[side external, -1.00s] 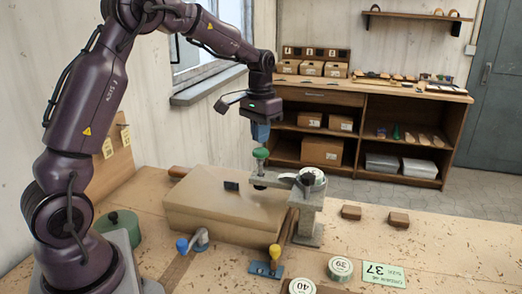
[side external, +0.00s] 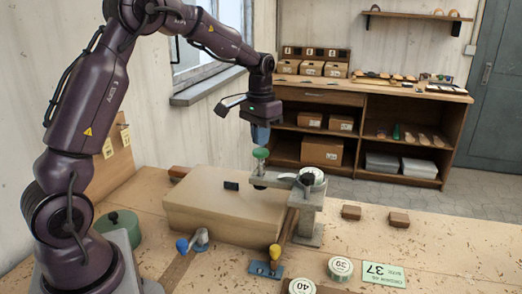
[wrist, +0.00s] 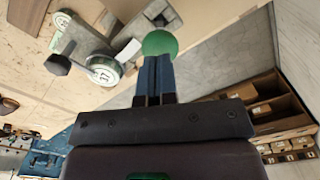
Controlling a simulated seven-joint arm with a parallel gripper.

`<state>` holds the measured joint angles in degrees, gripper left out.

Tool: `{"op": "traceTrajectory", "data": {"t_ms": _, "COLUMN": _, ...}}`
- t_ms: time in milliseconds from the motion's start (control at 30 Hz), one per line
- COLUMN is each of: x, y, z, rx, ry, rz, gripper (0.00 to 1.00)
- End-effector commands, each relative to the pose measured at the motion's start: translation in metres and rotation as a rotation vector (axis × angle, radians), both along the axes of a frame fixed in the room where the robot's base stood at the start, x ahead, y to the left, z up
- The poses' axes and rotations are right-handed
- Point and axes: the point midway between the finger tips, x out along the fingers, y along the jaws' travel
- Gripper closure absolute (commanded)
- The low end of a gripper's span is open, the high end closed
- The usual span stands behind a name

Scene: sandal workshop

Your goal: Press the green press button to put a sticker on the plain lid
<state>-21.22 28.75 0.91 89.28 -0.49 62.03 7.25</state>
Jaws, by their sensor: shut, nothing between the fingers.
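The green press button (side external: 260,153) is a round knob on top of the grey press (side external: 308,215), whose arm reaches over the box. My gripper (side external: 261,143) is shut and empty, pointing down just above the button. In the wrist view, the blue fingertips (wrist: 155,62) overlap the edge of the green button (wrist: 160,42); I cannot tell whether they touch it. The tan box with a plain lid (side external: 215,207) lies under the press arm and shows no sticker. A white numbered disc (side external: 316,177) sits on the press; it looks like 37 in the wrist view (wrist: 102,70).
Discs marked 39 (side external: 340,268) and 40 (side external: 301,286) and a green card reading 37 (side external: 384,274) lie at the front. Two brown blocks (side external: 375,216) lie to the right.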

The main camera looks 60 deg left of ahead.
Motion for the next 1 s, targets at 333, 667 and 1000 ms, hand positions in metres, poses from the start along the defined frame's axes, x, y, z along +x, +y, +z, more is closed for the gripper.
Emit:
{"op": "traceTrajectory", "data": {"t_ms": 333, "x": 0.000, "y": 0.000, "z": -0.011, "rx": 0.000, "ry": 0.000, "rz": 0.000, "gripper": 1.00}}
{"op": "traceTrajectory", "data": {"t_ms": 667, "x": 0.000, "y": 0.000, "z": -0.021, "rx": 0.000, "ry": 0.001, "rz": 0.000, "gripper": 1.00}}
{"op": "traceTrajectory", "data": {"t_ms": 1000, "x": 0.000, "y": 0.000, "z": -0.031, "rx": 0.000, "ry": 0.000, "rz": 0.000, "gripper": 1.00}}
